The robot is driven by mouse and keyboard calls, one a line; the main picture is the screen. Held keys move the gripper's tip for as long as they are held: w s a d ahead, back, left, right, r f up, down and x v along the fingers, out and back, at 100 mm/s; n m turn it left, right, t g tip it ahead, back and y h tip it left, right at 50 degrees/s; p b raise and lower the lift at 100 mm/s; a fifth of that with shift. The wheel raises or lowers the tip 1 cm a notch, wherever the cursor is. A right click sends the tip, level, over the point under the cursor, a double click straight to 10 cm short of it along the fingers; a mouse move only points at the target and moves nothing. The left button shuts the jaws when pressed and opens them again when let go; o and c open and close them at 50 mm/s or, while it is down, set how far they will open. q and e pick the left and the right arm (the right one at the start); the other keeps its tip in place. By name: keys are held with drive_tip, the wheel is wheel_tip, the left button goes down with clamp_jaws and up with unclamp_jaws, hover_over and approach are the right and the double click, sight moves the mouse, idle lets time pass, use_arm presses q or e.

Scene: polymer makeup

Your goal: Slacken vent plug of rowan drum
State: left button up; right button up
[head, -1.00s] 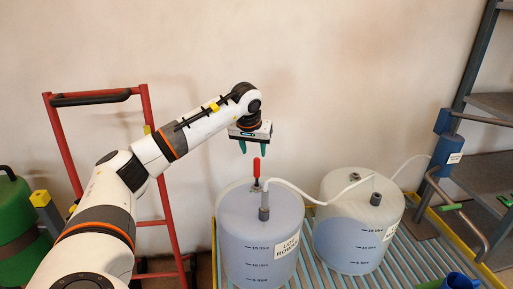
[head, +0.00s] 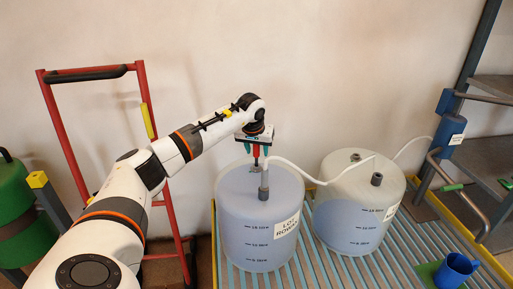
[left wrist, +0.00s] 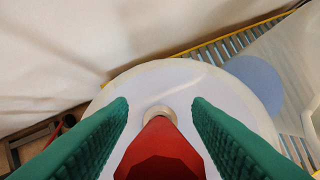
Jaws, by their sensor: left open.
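The rowan drum (head: 240,225) is a translucent white drum with pale blue liquid and a label reading "LOT ROW…". Its red vent plug (head: 256,158) stands upright on the top, behind the hose fitting. In the left wrist view the red plug (left wrist: 160,155) rises between my green fingers over the white drum top (left wrist: 175,75). My left gripper (head: 257,150) points down over the drum. It is open, with one finger on each side of the plug and a visible gap to each at the tips. My right gripper is not in view.
A white hose (head: 300,177) runs from the rowan drum's front fitting towards a second drum (head: 340,215). Both stand on a slatted rack (head: 310,270). A blue mug (head: 456,268) sits at front right, grey shelving (head: 490,160) behind it. A red hand truck (head: 65,140) stands left.

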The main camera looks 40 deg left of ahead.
use_arm(q)
clamp_jaws()
drive_tip(key=shift+f+p, duration=0.1)
drive_tip(key=shift+p, duration=0.3)
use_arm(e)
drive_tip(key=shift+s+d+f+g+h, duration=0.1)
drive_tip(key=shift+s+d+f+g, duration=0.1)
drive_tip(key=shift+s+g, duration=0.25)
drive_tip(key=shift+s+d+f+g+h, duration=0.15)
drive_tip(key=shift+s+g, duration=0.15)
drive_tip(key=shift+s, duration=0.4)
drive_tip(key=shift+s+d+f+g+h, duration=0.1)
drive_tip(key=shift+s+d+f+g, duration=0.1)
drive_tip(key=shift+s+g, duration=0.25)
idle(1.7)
